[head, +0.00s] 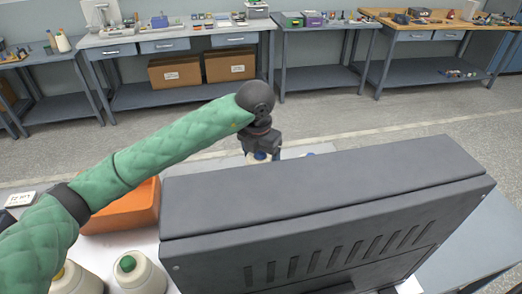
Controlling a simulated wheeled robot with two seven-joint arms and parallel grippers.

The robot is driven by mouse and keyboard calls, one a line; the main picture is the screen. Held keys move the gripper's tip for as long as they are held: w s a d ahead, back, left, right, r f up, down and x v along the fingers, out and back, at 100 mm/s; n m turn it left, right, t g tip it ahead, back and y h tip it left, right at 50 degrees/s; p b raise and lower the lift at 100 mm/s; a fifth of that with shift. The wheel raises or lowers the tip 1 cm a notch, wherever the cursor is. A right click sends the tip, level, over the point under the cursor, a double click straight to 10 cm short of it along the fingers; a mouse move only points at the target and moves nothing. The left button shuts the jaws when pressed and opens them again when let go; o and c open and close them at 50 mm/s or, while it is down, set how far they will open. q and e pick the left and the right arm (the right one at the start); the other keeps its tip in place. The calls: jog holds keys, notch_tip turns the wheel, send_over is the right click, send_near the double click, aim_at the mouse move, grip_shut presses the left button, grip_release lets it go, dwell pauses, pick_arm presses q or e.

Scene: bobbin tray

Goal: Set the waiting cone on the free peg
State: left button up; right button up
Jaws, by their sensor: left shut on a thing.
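My left gripper (260,148) points down behind the top edge of a large dark grey box. It is shut on a cone, of which only the pale top with a bit of blue (261,157) shows. The box hides the rest of the cone and what is below it. A small blue tip (310,154) shows just to the right, over the box's edge; I cannot tell what it belongs to. No peg or tray is clearly visible. My right gripper is not in view.
The dark grey vented box (330,200) blocks much of the near table. An orange bin (125,212) stands to its left. A white cone with a green top (140,275) and another pale cone (78,281) stand at bottom left. Cluttered benches line the back.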

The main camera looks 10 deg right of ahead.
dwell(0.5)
pick_arm(q)
jog(key=shift+f, duration=0.1)
jog(key=shift+b, duration=1.15)
dwell(0.7)
jog(key=shift+f+b, duration=1.45)
jog(key=shift+b, duration=1)
dwell(0.6)
